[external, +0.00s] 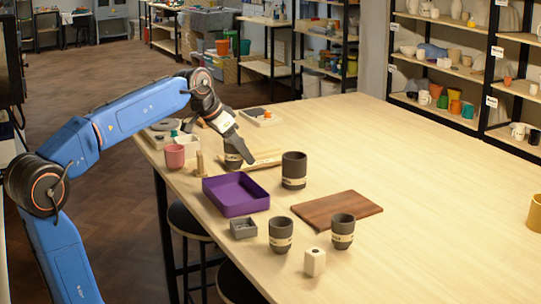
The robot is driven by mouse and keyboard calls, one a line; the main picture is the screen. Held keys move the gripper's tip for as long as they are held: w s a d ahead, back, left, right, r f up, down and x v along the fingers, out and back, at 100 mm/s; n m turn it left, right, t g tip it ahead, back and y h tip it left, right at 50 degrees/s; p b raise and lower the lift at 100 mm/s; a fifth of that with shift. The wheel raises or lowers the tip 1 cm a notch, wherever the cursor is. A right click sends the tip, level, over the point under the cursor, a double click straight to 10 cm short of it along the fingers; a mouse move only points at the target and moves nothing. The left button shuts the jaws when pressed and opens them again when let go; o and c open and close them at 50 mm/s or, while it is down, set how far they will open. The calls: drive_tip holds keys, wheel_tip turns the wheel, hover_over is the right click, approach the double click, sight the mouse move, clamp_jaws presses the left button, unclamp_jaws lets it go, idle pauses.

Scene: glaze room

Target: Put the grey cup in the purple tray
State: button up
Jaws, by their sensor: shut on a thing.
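A small dark grey cup (231,162) with a pale band is behind the purple tray, near the left part of the table, partly hidden by my gripper. My gripper (240,151) points down at it and is shut on it. From this view I cannot tell whether the cup still touches the table. The purple tray (235,209) is a shallow, empty square box just in front of the cup. Other dark grey banded cups are a larger one (294,171) right of the tray and two smaller ones (281,236) (343,232) toward the front.
A pink cup (174,156) and a wooden peg-like piece (200,164) stand left of my gripper. A small grey box (243,228), a cream block (315,262) and a brown board (337,211) lie around the tray. The table's right side is mostly clear.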

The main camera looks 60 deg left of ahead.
wheel_tip(320, 180, down, 10)
drive_tip(key=shift+r, duration=0.15)
idle(0.4)
drive_tip(key=o, duration=1.1)
drive_tip(key=shift+s+r, duration=0.2)
drive_tip(key=shift+r, duration=0.1)
drive_tip(key=v, duration=1.1)
drive_tip(key=shift+s+r, duration=0.1)
drive_tip(key=shift+r, duration=0.05)
